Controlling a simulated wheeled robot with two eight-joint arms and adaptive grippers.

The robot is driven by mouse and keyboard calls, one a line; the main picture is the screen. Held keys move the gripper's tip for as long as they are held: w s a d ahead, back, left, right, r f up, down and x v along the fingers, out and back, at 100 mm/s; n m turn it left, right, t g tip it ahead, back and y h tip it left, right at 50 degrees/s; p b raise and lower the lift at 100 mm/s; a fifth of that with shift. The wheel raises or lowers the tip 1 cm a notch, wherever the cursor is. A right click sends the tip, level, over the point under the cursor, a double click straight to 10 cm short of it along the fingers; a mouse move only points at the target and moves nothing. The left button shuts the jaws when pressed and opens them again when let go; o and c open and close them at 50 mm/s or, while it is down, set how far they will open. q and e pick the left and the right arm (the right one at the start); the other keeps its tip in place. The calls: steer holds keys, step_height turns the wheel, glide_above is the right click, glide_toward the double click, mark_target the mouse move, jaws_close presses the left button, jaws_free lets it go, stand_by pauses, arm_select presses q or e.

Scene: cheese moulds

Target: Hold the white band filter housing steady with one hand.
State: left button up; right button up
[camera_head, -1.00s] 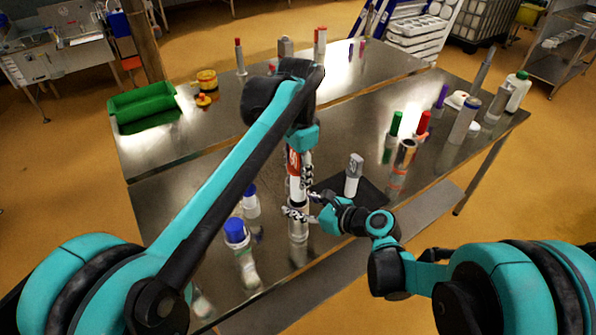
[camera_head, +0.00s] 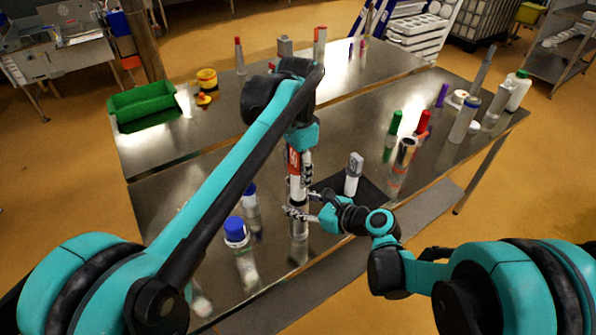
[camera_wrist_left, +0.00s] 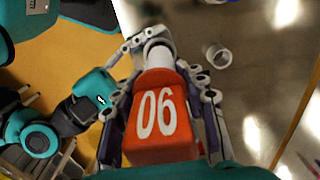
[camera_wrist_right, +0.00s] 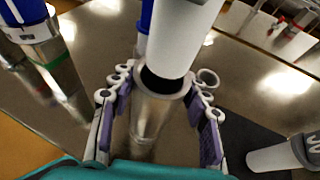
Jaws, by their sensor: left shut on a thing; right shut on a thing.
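A metal cylinder housing (camera_head: 299,228) stands upright on the near table. My right gripper (camera_head: 298,212) is shut around it near its top. In the right wrist view its dark open mouth (camera_wrist_right: 160,82) faces up between the fingers. I cannot make out a white band on it. My left gripper (camera_head: 301,172) is above, shut on a cartridge with a red-orange block marked 06 (camera_wrist_left: 160,118) and a white cylinder (camera_wrist_right: 183,35) below. The white cylinder's lower end is at the housing's mouth; I cannot tell whether it is inside.
A grey-topped white cartridge (camera_head: 352,178) stands on a dark mat, right of my right gripper. Green-topped (camera_head: 395,123) and red-topped (camera_head: 423,121) items and an open metal cylinder (camera_head: 406,148) stand further right. A green tray (camera_head: 143,104) is at far left.

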mark_target(298, 158)
arm_select(q)
steer(key=shift+f, duration=3.7)
steer(key=o, duration=1.3)
step_height(298, 158, up, 12)
steer(key=shift+f, duration=0.1)
arm_select(e)
steer(key=o, duration=1.5)
steer(key=shift+d, duration=0.1)
